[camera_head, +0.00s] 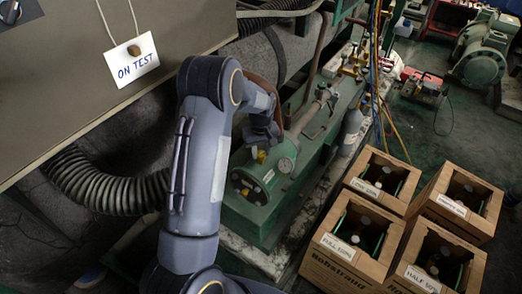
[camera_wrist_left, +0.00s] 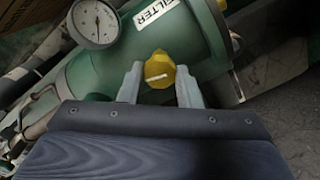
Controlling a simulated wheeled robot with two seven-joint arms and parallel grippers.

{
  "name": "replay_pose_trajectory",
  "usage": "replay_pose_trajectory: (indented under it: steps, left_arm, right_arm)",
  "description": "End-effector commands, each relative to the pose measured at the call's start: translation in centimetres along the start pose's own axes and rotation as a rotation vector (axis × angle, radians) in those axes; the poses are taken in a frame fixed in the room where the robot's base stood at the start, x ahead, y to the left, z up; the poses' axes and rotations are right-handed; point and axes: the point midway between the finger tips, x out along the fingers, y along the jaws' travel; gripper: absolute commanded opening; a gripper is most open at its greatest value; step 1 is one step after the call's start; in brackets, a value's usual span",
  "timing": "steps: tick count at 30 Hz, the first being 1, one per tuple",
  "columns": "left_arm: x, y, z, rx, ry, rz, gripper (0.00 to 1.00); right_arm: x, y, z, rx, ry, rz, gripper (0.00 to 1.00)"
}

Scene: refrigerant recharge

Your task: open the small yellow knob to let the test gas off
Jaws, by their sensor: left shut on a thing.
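The small yellow knob (camera_wrist_left: 159,70) sits on the green filter cylinder (camera_wrist_left: 220,45), and a white mark shows on its face. In the left wrist view my left gripper (camera_wrist_left: 160,80) has one finger on each side of the knob and is shut on it. In the head view the yellow knob (camera_head: 261,156) shows just below my left gripper, by the cylinder's end. A round dial gauge (camera_wrist_left: 96,22) and a white FILTER label (camera_wrist_left: 156,12) are close to the knob. The gauge needle is too small to read surely. My right gripper is out of both views.
Open wooden boxes (camera_head: 335,268) with bottles and paper labels stand on the floor at the right. A grey cabinet (camera_head: 75,70) with an ON TEST card (camera_head: 133,62) is at upper left. A ribbed hose (camera_head: 105,190) runs below it. Coloured hoses (camera_head: 378,95) hang behind the cylinder.

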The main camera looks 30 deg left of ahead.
Motion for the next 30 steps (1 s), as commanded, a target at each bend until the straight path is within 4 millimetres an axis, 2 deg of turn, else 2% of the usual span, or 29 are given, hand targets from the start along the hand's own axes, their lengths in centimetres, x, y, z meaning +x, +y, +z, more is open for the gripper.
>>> replay_pose_trajectory:
  steps: [18,19,23,24,30]
  left_arm:
    - [-0.09,0.05,-0.07,-0.044,0.002,0.002,0.08]
    - [-0.09,0.05,-0.07,-0.044,0.002,0.002,0.32]
    - [-0.07,0.04,-0.06,-0.044,0.002,0.001,0.49]
    - [-0.06,0.04,-0.05,-0.044,0.002,0.001,0.52]
    - [-0.02,0.02,-0.02,-0.043,0.001,0.000,0.52]
  right_arm:
    - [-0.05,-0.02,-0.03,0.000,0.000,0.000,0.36]
    - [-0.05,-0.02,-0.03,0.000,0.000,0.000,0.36]
    - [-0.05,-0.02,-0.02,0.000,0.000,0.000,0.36]
    - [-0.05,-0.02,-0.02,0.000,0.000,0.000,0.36]
    - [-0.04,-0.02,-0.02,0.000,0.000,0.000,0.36]
